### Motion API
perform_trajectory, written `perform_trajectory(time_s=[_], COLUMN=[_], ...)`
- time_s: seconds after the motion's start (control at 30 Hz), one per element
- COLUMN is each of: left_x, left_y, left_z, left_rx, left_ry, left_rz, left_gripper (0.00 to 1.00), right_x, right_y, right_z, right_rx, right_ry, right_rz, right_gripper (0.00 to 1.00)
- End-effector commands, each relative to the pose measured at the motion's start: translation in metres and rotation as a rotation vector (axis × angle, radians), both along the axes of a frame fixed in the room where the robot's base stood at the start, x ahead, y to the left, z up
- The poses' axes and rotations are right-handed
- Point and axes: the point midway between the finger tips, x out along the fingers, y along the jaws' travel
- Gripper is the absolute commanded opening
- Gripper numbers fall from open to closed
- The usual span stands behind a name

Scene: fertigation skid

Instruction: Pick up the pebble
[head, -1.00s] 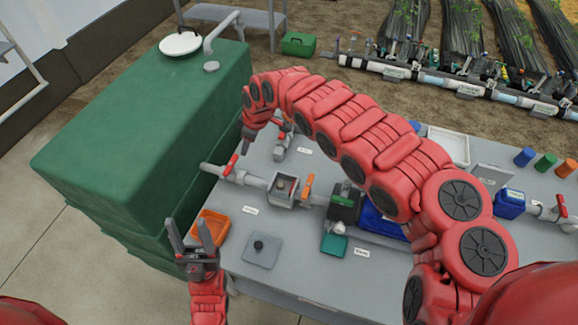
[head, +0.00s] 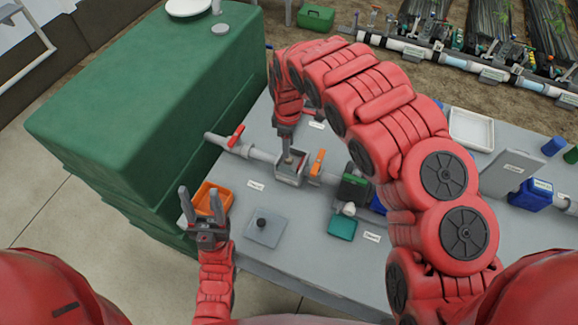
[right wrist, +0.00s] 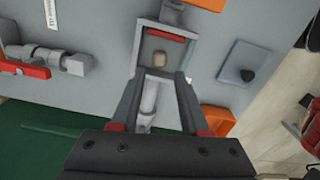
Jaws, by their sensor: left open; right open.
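The pebble (right wrist: 161,60), small and tan, lies inside an open grey box (right wrist: 150,38) set in the pipe line, as the right wrist view shows. In the head view the same box (head: 291,180) sits on the grey table, and I cannot make out the pebble there. My right gripper (head: 288,155) points down at the box; its open fingers (right wrist: 159,78) show at the box's near edge with nothing between them, and the pebble lies just beyond their tips. My left gripper (head: 203,203) is open and empty by the orange tray.
A grey square lid with a black knob (head: 267,229) lies on the table next to the orange tray (head: 225,200). An orange valve handle (head: 317,164) stands close right of the box, and a red one (head: 236,136) is on the pipe to its left. A green tank (head: 150,100) borders the table.

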Motion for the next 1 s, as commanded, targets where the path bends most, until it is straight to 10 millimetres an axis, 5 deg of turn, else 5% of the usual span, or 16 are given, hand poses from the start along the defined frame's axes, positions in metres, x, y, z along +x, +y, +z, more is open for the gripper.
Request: perform_trajectory(time_s=[0.6, 0.93, 1.0], left_x=[0.000, 0.000, 0.000], left_y=[0.000, 0.000, 0.000], left_z=[0.019, 0.019, 0.019], left_rx=[0.000, 0.000, 0.000], left_ry=[0.000, -0.001, 0.000], left_rz=[0.000, 0.000, 0.000], left_gripper=[0.53, 0.53, 0.53], right_x=[-0.001, 0.000, 0.000], right_y=[-0.001, -0.002, -0.002], right_z=[-0.053, -0.058, -0.058], right_rx=[0.002, 0.000, 0.001], right_ry=[0.004, 0.000, 0.000], right_rz=[-0.001, -0.001, -0.001], right_gripper=[0.45, 0.45, 0.32])
